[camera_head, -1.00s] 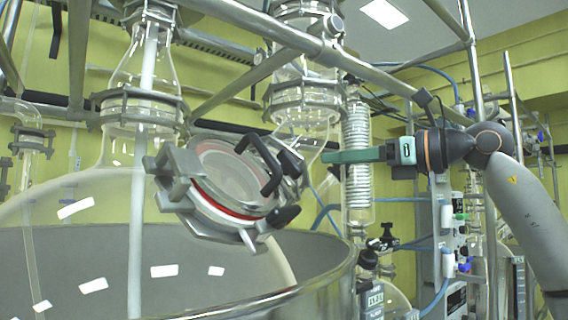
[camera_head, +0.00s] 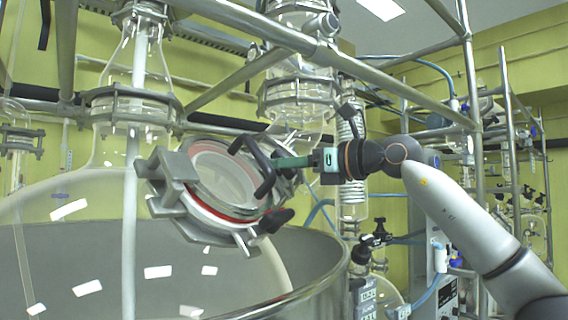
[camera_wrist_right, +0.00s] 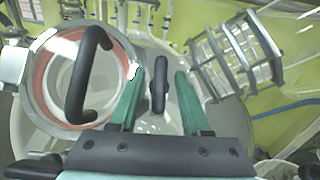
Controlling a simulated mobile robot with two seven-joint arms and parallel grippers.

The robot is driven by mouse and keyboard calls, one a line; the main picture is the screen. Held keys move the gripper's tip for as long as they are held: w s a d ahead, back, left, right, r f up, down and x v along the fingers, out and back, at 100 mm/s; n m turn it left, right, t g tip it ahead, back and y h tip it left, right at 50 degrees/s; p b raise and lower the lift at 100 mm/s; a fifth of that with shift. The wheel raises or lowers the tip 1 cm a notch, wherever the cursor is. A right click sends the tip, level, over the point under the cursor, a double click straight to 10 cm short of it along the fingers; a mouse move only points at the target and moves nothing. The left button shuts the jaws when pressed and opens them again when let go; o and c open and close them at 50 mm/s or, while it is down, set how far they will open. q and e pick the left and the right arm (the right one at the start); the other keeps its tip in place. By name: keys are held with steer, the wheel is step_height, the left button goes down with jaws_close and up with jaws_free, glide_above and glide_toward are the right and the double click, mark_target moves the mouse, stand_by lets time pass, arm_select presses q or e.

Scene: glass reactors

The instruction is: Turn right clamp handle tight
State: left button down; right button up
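The round glass lid (camera_head: 222,180) with a red seal ring sits tilted on the big vessel, held by metal clamps, and its curved black lid handle (camera_head: 262,172) faces me. My right gripper (camera_head: 280,163) reaches in from the right with green fingers at the lid's right edge. In the right wrist view my right gripper (camera_wrist_right: 158,95) is open. A black clamp handle (camera_wrist_right: 159,84) shows in the gap between its fingers; whether they touch it I cannot tell. In the head view this handle is mostly hidden by the gripper. My left gripper is out of view.
A second black knob (camera_head: 276,220) sticks out at the lid's lower right. The lid handle also shows close to the left finger in the right wrist view (camera_wrist_right: 88,75). Metal frame bars (camera_head: 290,40) cross above, and a coiled glass condenser (camera_head: 352,160) stands behind the gripper.

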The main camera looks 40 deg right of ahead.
jaws_close()
stand_by(0.4)
